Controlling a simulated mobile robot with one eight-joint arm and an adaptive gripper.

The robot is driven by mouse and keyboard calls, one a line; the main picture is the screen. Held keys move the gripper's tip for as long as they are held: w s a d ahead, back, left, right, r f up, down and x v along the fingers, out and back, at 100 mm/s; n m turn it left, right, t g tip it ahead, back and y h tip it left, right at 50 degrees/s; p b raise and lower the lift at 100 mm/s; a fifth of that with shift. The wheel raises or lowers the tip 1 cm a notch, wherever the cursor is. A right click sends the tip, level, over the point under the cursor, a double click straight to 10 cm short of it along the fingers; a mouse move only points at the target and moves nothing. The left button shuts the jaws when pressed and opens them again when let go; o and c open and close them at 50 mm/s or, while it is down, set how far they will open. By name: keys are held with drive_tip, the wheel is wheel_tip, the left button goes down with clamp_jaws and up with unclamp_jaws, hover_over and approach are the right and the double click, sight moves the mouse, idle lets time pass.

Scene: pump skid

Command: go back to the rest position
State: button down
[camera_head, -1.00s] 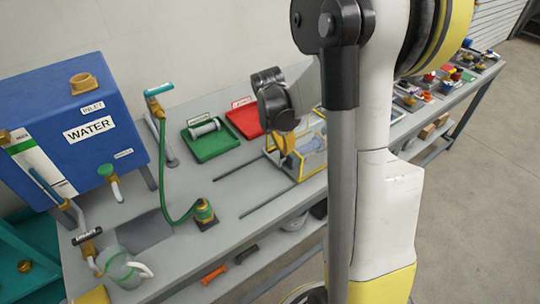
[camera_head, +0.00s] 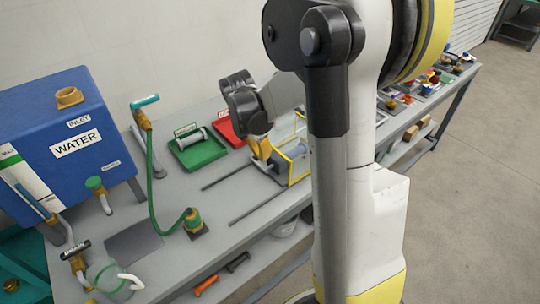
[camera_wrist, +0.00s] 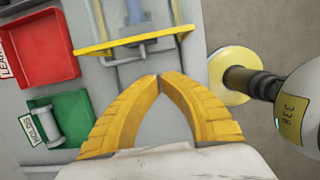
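My gripper (camera_head: 262,150) hangs over the bench, close to the yellow-framed clear fixture (camera_head: 299,152), which my arm partly hides. In the wrist view, the two yellow fingers of my gripper (camera_wrist: 160,77) meet at their tips, with nothing visible between them. The fixture's yellow edge (camera_wrist: 118,45) lies just ahead of the fingertips there. I cannot tell the exact height of the gripper above the bench.
A green tray (camera_head: 207,157) holds a grey spool-shaped part, with a red tray (camera_head: 226,131) beside it. The blue water tank (camera_head: 40,125) and green hose (camera_head: 152,195) are at left. Small parts (camera_head: 405,98) line the bench's far right. Open floor (camera_head: 455,220) lies right.

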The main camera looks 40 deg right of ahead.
drive_tip(key=p+v, duration=0.1)
drive_tip(key=v, duration=0.6)
drive_tip(key=shift+w+p, duration=0.15)
drive_tip(key=shift+p, duration=0.25)
drive_tip(key=shift+r, duration=0.1)
